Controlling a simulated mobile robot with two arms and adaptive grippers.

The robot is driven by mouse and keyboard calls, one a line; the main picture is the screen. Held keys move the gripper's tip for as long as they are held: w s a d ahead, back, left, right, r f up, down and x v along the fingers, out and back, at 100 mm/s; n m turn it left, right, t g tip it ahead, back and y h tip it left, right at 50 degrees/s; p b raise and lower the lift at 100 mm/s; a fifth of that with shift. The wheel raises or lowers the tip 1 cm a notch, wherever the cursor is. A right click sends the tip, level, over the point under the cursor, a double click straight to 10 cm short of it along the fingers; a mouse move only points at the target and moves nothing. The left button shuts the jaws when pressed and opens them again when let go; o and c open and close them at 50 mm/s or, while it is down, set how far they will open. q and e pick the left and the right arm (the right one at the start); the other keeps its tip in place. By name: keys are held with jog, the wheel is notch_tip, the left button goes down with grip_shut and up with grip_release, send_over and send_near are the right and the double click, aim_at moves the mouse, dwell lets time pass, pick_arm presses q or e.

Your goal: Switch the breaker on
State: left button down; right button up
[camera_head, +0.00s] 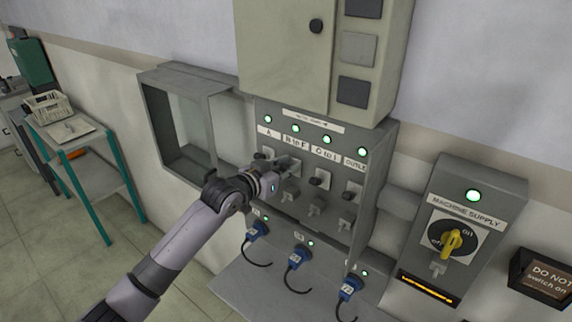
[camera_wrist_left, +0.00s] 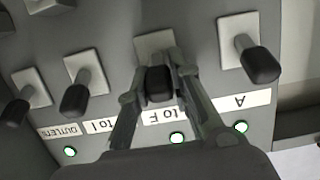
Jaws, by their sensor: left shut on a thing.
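The grey breaker panel (camera_head: 335,133) hangs on the wall under a large cabinet. Its top row has several black-handled levers, labelled A, B to F, G to I and OUTLETS. My left gripper (camera_head: 286,170) is at the B to F lever. In the left wrist view its two fingers stand either side of that lever's black handle (camera_wrist_left: 160,82), shut on it. The A lever (camera_wrist_left: 260,65) is to the right there; the G to I lever (camera_wrist_left: 75,100) and OUTLETS lever (camera_wrist_left: 15,113) are to the left. The green lamps above the labels are lit. My right gripper is not in view.
Blue plugs (camera_head: 296,256) with black cables sit below the levers. A machine supply box (camera_head: 490,190) with a yellow rotary switch (camera_head: 454,243) is at the right. An open grey wall box (camera_head: 180,125) is at the left. A teal-legged cart (camera_head: 75,165) stands far left.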

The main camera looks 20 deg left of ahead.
pick_arm(q)
jog(key=shift+r, duration=0.1)
dwell(0.3)
jog(key=c, duration=1.4)
grip_release()
jog(key=shift+w, duration=0.1)
jog(key=shift+c, duration=0.2)
jog(key=v, duration=1.2)
jog(key=shift+r, duration=0.25)
jog(key=shift+w+f, duration=0.1)
jog(key=shift+f, duration=0.05)
